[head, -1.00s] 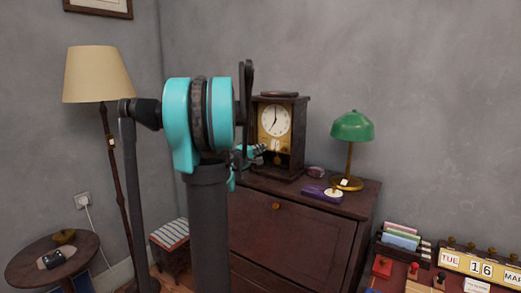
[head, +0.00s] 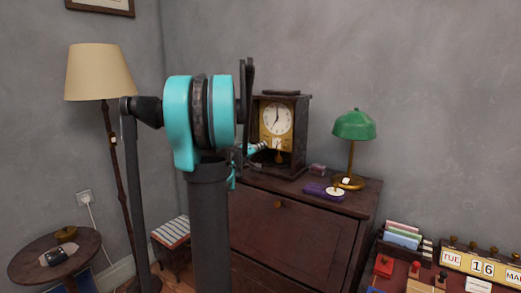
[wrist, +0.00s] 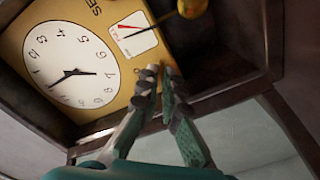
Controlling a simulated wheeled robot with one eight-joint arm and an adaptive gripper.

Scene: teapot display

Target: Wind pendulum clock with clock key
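The pendulum clock (head: 279,121) stands upright on the dark wooden desk, with its white dial and gold plate facing out. In the wrist view the clock (wrist: 73,68) shows close up, with a small white gauge (wrist: 135,37) with a red wedge beside the dial and part of a round gold piece at the top. I see no clock key; whether one is between the fingertips is hidden. In the head view my gripper (head: 258,148) is partly behind my own arm.
The desk (head: 290,232) also bears a green lamp (head: 353,126), a purple object (head: 318,191) with a white disc, and a small dark pink box (head: 318,169) right of the clock. Cards and a calendar (head: 480,264) stand at the lower right. A floor lamp (head: 99,72) stands left.

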